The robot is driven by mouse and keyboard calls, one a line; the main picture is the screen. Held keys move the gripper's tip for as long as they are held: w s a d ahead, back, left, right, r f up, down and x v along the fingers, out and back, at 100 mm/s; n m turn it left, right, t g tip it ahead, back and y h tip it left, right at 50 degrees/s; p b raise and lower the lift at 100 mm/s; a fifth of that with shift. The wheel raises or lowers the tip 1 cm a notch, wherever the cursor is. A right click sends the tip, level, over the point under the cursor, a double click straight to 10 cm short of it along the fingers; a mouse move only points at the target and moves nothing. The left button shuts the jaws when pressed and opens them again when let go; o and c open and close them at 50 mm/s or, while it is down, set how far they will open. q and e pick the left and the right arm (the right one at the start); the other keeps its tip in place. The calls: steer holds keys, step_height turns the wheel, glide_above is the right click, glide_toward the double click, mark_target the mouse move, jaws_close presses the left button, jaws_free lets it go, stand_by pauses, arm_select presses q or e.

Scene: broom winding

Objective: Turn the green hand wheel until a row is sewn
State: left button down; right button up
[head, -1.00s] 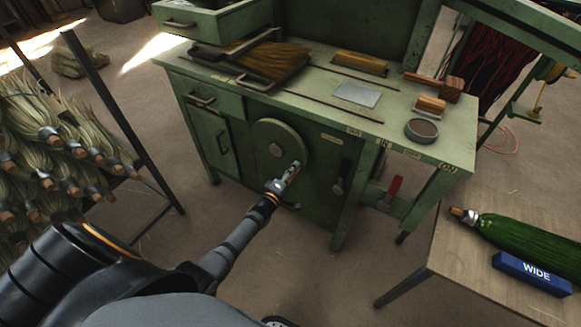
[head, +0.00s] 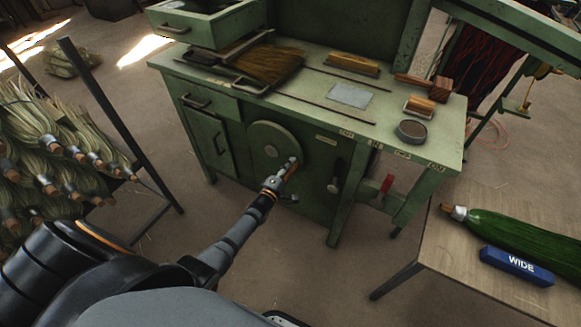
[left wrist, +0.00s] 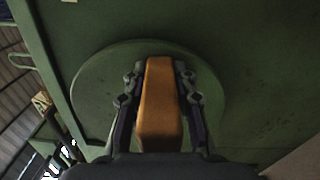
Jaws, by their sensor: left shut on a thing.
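The green hand wheel (head: 270,143) is a round disc on the front of the green bench. In the left wrist view the wheel (left wrist: 95,90) fills the middle. My left gripper (head: 291,165) is at the wheel's lower right edge. In the left wrist view the left gripper (left wrist: 160,85) is shut on an orange-brown wooden handle (left wrist: 159,105), with a finger along each side. A broom head with yellow-brown bristles (head: 272,65) lies on the bench top. My right gripper is not in view.
A red lever (head: 387,184) sticks up low at the bench's right. A table (head: 430,245) at right holds a green-bristled bundle (head: 515,235) and a blue "WIDE" block (head: 517,266). A rack of bristle bundles (head: 50,150) stands at left.

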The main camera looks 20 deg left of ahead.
arm_select(q)
steer(key=c, duration=1.1)
jaws_free()
steer(key=shift+s, duration=0.25)
steer(key=s, duration=0.7)
steer(key=s+a, duration=0.1)
steer(key=s, duration=0.3)
steer(key=shift+s, duration=0.3)
